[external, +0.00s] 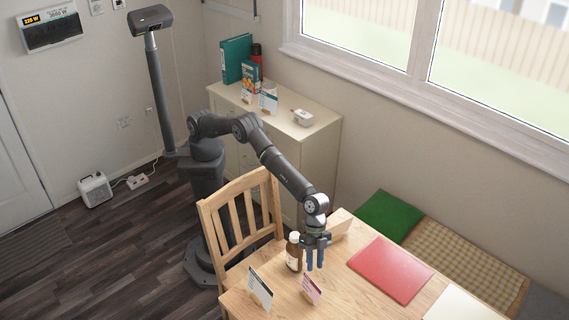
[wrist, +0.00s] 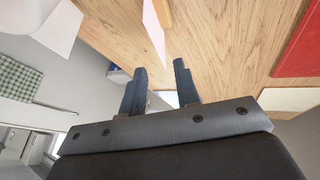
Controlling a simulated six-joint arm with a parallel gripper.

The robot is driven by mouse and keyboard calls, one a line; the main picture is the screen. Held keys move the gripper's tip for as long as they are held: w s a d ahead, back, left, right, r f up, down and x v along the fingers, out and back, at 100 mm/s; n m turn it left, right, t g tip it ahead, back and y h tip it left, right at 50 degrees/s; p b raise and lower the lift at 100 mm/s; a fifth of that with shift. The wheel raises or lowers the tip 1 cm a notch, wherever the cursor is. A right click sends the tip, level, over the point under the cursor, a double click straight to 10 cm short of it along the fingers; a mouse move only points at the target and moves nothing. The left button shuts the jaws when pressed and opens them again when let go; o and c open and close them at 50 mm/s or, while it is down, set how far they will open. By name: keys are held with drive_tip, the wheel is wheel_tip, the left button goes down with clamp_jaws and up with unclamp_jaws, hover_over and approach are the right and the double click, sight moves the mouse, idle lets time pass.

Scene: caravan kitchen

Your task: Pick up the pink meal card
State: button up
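The pink meal card (external: 312,288) stands upright near the front edge of the wooden table (external: 345,290). In the wrist view the card (wrist: 153,32) shows as a thin pale pink panel beside a piece of wood, beyond my fingertips. My gripper (external: 315,268) points down over the table, behind the card and just right of the brown bottle. In the wrist view my gripper (wrist: 158,72) has its two dark fingers apart with nothing between them. The card and fingers look apart; the exact distance is hard to tell.
A brown bottle with a white cap (external: 294,253) stands close left of my gripper. A white card (external: 261,287) stands left of the pink one. A red folder (external: 390,269) and white sheet (external: 458,306) lie to the right. A wooden chair (external: 240,215) stands behind the table.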

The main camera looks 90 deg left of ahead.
hover_over(310, 290)
drive_tip(key=a, duration=0.2)
drive_tip(key=shift+w+d+f, duration=0.1)
drive_tip(key=shift+w+f, duration=0.1)
drive_tip(key=shift+f, duration=1.1)
drive_tip(key=shift+w+f, duration=0.15)
drive_tip(key=shift+f, duration=1.1)
drive_tip(key=shift+f, duration=0.25)
drive_tip(key=shift+c, duration=0.4)
clamp_jaws()
